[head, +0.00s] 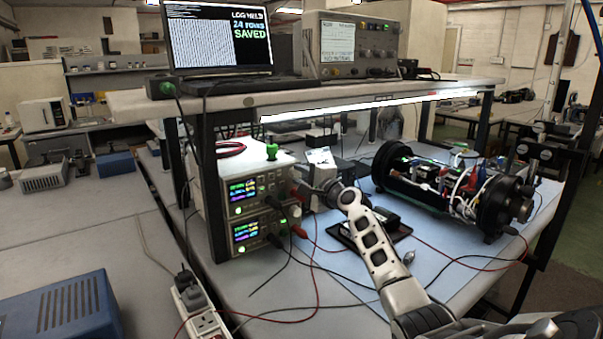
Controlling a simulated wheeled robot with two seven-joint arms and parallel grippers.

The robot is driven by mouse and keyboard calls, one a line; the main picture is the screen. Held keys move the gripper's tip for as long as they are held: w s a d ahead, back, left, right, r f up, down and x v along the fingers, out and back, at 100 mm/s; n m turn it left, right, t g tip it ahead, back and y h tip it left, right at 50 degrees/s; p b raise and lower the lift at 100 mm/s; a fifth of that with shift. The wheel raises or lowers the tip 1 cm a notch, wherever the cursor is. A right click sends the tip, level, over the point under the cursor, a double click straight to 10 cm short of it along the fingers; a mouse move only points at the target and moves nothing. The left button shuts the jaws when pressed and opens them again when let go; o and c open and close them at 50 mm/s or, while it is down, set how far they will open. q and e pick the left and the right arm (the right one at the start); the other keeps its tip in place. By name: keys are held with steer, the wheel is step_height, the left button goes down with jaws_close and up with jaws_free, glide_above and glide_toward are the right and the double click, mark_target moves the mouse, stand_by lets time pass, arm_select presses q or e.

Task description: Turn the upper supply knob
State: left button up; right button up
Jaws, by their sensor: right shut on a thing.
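The upper supply (243,190) is a light bench unit with a lit colour display, stacked on the lower supply (254,233) under the shelf at centre left. My right arm reaches in from the bottom right. My right gripper (304,184) is at the right end of the upper supply's front and is shut on the upper supply knob. The gripper hides the knob, so its angle cannot be read. Red and dark plugs sit in the supply fronts close by. My left gripper is not in view.
An open cylinder with wiring (455,185) lies on the blue mat right of my arm. Red and black leads cross the bench below the gripper. The shelf (300,92) with a laptop (218,38) overhangs the supplies. A power strip (205,318) is at front left.

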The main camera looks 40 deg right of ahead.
steer(key=shift+m, duration=1.1)
steer(key=o, duration=0.7)
steer(key=s+a+b, duration=0.1)
steer(key=s, duration=1.4)
steer(key=shift+s+a, duration=0.35)
steer(key=shift+s, duration=0.05)
steer(key=shift+f, duration=0.1)
